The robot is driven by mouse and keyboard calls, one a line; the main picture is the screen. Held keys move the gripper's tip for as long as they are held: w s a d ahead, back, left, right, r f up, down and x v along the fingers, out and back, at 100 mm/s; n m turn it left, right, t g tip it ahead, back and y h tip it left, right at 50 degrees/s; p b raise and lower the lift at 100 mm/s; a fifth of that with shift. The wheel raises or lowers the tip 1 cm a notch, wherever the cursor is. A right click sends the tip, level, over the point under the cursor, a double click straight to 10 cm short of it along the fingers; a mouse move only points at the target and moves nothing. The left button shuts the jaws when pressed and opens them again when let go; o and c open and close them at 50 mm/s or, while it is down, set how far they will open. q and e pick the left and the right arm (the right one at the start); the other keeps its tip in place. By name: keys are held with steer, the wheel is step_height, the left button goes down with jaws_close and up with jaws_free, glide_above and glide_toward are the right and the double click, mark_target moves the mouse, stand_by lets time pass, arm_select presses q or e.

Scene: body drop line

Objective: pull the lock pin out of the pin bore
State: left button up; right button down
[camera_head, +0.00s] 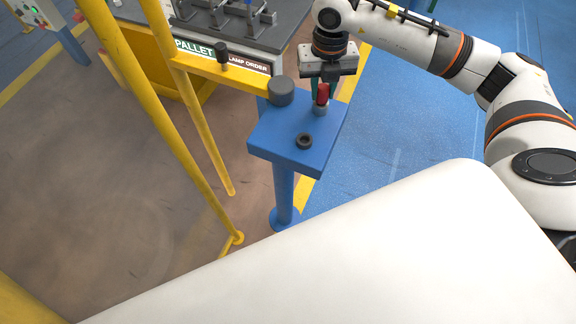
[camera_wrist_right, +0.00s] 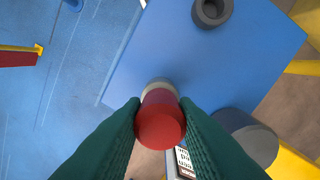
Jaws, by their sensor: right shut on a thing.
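The red lock pin (camera_head: 322,92) stands upright over a light grey collar (camera_head: 320,109) on the blue post's top plate (camera_head: 275,148). My right gripper (camera_head: 320,88) is shut on the pin, its green fingers on either side of the red head. In the right wrist view the red pin head (camera_wrist_right: 160,122) is between the fingers, with the pale collar (camera_wrist_right: 159,87) just behind it. The collar seems to be the pin bore; how deep the pin sits in it is hidden. My left gripper is not in view.
A dark ring with an open hole (camera_head: 304,141) sits on the same plate. A dark grey cylinder (camera_head: 281,91) at the plate's corner meets the end of a yellow bar (camera_head: 222,72). Yellow rails stand at the left. Blue floor is open to the right.

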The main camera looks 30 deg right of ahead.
mark_target(323, 87)
steer(key=shift+r+p, duration=0.35)
steer(key=shift+r, duration=0.35)
steer(key=shift+r+p, duration=2.1)
steer(key=shift+r, duration=1.3)
